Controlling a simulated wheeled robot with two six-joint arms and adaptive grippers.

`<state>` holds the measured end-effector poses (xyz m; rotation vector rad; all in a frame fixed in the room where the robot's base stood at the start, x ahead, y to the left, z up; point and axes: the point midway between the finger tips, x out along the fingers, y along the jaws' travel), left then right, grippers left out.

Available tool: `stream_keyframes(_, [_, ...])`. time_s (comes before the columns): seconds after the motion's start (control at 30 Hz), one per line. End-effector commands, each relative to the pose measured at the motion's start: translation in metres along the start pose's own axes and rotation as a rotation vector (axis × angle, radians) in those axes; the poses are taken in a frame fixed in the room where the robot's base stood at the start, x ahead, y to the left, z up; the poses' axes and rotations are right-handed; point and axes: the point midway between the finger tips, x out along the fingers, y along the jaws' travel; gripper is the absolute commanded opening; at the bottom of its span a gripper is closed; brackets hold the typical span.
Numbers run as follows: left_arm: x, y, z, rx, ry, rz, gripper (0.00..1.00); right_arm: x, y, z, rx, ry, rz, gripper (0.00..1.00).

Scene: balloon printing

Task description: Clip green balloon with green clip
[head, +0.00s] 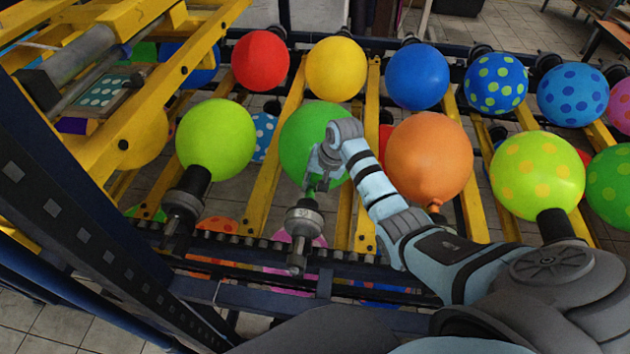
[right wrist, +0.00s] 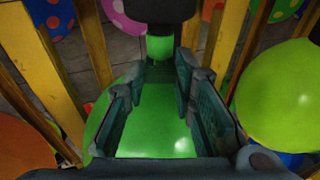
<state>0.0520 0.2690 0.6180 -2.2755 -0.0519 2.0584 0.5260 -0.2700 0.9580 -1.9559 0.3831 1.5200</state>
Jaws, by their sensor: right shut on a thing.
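The plain green balloon (head: 302,140) sits in the front row, upright on its dark nozzle (head: 303,217). My right gripper (head: 318,182) is at the near side of its lower part and covers some of it. The balloon's narrow neck (right wrist: 160,48) shows just beyond the fingertips, below the dark nozzle. My left gripper is not in view.
An orange balloon (head: 428,158) stands close to the right of my right wrist. A lime balloon (head: 215,140) stands to the left. Red (head: 260,60), yellow (head: 336,68) and blue (head: 418,77) balloons form the back row. Yellow bars (head: 274,165) run between them.

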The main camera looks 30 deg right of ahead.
Motion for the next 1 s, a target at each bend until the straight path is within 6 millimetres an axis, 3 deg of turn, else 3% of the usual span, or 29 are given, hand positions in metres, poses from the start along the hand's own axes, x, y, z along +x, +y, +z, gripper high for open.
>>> stream_keyframes(1.0, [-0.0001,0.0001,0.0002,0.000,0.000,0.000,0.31,0.0064,-0.0003,0.0010,-0.001,0.000,0.000,0.06])
